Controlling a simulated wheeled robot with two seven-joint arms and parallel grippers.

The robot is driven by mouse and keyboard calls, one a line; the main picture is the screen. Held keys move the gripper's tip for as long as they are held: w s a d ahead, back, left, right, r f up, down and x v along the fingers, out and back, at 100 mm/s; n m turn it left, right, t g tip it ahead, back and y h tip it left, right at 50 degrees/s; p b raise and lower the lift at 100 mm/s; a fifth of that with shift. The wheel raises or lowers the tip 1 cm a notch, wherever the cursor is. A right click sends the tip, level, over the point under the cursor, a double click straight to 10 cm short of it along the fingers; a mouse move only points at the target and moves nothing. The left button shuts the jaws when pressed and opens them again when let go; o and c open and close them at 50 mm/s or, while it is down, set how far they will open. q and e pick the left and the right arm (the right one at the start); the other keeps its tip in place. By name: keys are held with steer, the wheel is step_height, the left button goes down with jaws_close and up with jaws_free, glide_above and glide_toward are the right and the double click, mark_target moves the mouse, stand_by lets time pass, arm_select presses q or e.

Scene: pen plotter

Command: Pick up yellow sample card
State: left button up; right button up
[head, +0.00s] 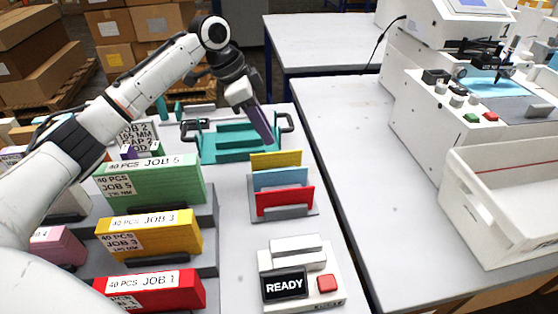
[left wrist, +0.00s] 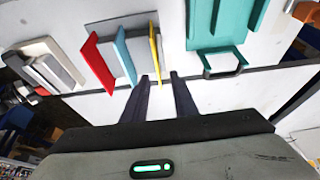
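The yellow sample card (head: 276,160) stands upright at the back of a small grey rack (head: 286,212), behind a blue card (head: 280,178) and a red card (head: 284,199). My left gripper (head: 268,138) points down just above and behind the yellow card's top edge. In the left wrist view its two dark fingers (left wrist: 160,76) are apart with nothing clamped. There the near end of the yellow card (left wrist: 154,42) shows between the fingertips; I cannot tell whether they reach down around it. The right gripper is out of view.
A teal tray with dark handles (head: 235,142) lies close behind the rack. A box reading READY with a red button (head: 300,284) stands in front. Labelled job boxes (head: 150,180) stand left. A plotter and white bin (head: 500,200) are right, across a clear table strip.

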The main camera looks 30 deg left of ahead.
mark_target(274, 153)
arm_select(q)
steer(key=shift+s+x, duration=0.2)
steer(key=shift+x, duration=1.4)
steer(key=shift+s+x, duration=0.2)
steer(key=shift+x, duration=1.35)
steer(key=shift+f, duration=0.1)
steer(key=shift+f+p, duration=0.25)
steer(key=shift+p, duration=0.25)
steer(key=shift+c, duration=0.2)
jaws_close()
